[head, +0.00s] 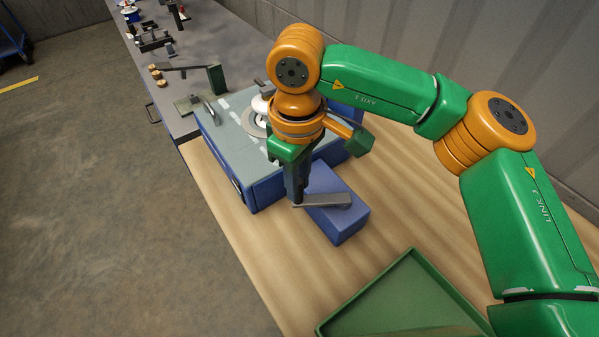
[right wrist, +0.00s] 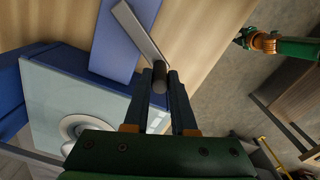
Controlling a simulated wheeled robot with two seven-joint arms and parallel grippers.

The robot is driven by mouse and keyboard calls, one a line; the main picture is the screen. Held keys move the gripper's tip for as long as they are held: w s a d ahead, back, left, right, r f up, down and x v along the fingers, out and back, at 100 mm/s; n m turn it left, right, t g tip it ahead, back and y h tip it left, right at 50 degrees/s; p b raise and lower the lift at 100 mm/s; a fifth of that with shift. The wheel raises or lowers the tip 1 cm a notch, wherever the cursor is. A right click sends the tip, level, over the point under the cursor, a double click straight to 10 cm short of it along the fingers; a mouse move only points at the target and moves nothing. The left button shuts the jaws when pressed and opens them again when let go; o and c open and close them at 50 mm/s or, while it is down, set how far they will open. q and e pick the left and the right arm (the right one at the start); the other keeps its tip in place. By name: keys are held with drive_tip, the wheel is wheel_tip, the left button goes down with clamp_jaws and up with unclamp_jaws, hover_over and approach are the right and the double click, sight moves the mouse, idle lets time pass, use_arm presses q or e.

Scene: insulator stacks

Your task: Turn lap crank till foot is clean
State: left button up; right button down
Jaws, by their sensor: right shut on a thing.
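The lap crank (head: 326,201) is a flat grey metal arm over a blue block, with a dark round handle at its free end. In the right wrist view the crank arm (right wrist: 136,30) runs up and left from the handle (right wrist: 159,80). My right gripper (head: 297,190) points down and is shut on the handle; its fingers (right wrist: 159,100) stand on both sides of it. A white piece (head: 260,104) sits on a round grey plate (head: 252,126) on the blue machine, partly behind my wrist. Its foot is hidden. My left gripper (right wrist: 242,39) shows small and far off in the wrist view.
A blue box (head: 349,218) lies under the crank on the wooden bench. A green tray (head: 340,320) lies at the front. A dark bench (head: 180,122) with several fixtures and small brass pieces extends at the back left. Bare wood lies right of the blue box.

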drive_tip(key=shift+s+d+n+b, duration=0.2)
drive_tip(key=shift+s+n+b, duration=0.4)
drive_tip(key=shift+s+n, duration=0.55)
drive_tip(key=shift+s+d+n+b, duration=0.2)
drive_tip(key=shift+s+n+b, duration=0.45)
drive_tip(key=shift+n, duration=0.8)
drive_tip(key=shift+s, duration=0.1)
drive_tip(key=c, duration=0.7)
unclamp_jaws()
wheel_tip(320, 180, up, 7)
drive_tip(key=p, duration=0.3)
drive_tip(key=shift+r+p, duration=0.15)
drive_tip(key=shift+p, duration=0.2)
